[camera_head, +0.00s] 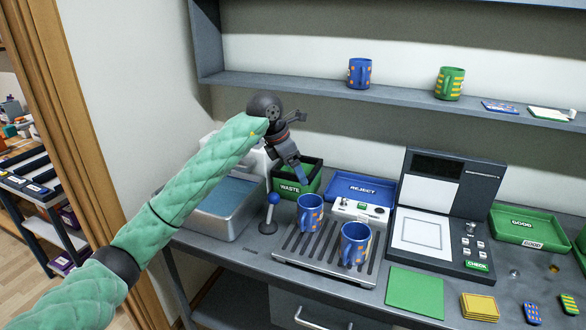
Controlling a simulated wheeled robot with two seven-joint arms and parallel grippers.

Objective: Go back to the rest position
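My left arm comes in from the left in a green padded sleeve. My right gripper is not in view. A blue mug with orange marks (310,214) stands upright on the slatted grate (285,258). A second such mug (355,245) stands to its right, nearer the front. Both mugs are apart from my gripper.
A blue-knobbed lever (269,215) and a metal basin (222,212) stand near my forearm. Behind is a blue REJECT tray (358,190). Right are a CHECK machine (454,190), green mat (414,291) and GOOD tray (525,227). A shelf (300,86) with mugs hangs above.

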